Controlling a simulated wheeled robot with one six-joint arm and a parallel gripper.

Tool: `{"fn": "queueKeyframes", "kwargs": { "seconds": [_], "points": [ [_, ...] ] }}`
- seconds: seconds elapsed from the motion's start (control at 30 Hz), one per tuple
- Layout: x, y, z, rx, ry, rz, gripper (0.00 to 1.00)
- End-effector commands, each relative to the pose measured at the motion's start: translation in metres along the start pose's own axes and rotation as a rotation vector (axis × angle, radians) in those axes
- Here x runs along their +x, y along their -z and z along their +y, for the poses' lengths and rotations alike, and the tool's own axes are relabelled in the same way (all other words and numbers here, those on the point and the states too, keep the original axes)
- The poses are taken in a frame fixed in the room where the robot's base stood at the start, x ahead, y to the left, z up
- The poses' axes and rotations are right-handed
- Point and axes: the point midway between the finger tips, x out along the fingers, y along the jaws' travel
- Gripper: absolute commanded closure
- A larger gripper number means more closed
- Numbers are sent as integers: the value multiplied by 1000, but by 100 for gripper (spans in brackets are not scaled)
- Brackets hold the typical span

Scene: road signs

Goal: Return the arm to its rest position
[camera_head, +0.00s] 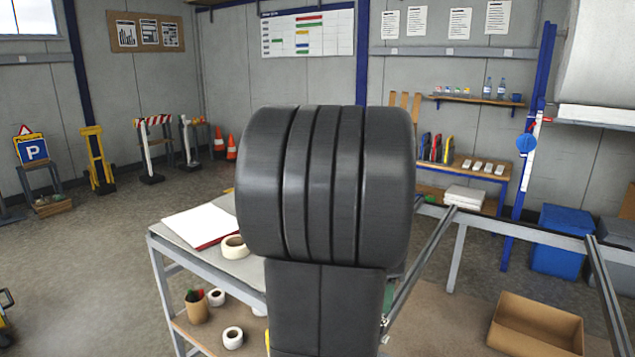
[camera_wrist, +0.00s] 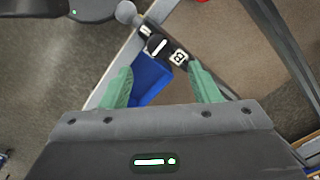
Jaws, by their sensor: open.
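My gripper (camera_wrist: 158,72) shows in the wrist view with its two green fingers spread apart. Nothing is held between them. Beyond the gap lie a blue surface (camera_wrist: 150,80), a grey rail and a small white tag with a black mark (camera_wrist: 179,57), all apart from the fingers. In the head view my dark arm stands upright in the middle and hides what is behind it, including most or all of my gripper.
A grey workbench (camera_head: 158,245) with a white sheet (camera_head: 197,224) and tape roll (camera_head: 234,247) is left of my arm. Right are a metal frame (camera_head: 455,262), an open cardboard box (camera_head: 537,325) and a blue bin (camera_head: 558,240).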

Motion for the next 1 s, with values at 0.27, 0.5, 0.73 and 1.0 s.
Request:
{"fn": "queueKeyframes", "kwargs": {
  "seconds": [0.27,0.5,0.73,1.0],
  "points": [
    [58,-1,1,0,-5,-2,44],
    [83,0,0,-87,1,0,44],
    [82,0,0,-275,1,0,44],
    [83,0,0,-494,0,0,44]
  ]
}}
